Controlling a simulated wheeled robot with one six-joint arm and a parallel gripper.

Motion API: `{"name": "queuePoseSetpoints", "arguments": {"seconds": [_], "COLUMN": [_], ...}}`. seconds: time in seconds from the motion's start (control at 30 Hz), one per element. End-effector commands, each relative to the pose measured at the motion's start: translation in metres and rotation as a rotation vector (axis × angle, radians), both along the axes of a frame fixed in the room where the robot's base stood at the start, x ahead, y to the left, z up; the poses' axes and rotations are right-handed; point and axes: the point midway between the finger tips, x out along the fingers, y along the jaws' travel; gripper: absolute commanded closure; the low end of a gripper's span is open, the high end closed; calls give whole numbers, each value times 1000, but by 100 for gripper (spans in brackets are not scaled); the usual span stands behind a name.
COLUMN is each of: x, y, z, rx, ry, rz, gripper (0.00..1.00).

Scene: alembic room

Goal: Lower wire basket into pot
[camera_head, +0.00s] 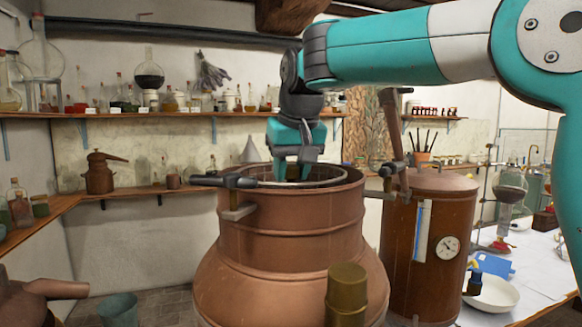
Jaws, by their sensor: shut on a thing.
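The large copper pot (290,230) stands in the middle of the head view with its mouth open at the top. The wire basket (335,180) shows only as a thin light rim at the pot's mouth; the rest of it is hidden behind the pot wall. I cannot tell how deep it sits or whether it touches the pot. My gripper (295,172) points straight down over the pot's mouth, its fingertips at rim level. It is shut on the basket; the exact grip point is partly hidden.
Dark clamps (225,181) stick out at the pot's rim. A copper vessel with a gauge (430,245) stands close on the right. A brass cylinder (346,295) is in front. A white table (540,270) with a bowl (492,292) is at right, and bottle shelves line the walls.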

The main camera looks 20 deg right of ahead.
Motion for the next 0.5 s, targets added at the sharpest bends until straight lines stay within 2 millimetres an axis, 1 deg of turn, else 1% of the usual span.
{"name": "queuePoseSetpoints", "arguments": {"seconds": [0.5], "x": [0], "y": [0], "z": [-24], "rx": [0], "ry": [-2], "rz": [0], "gripper": [100]}}
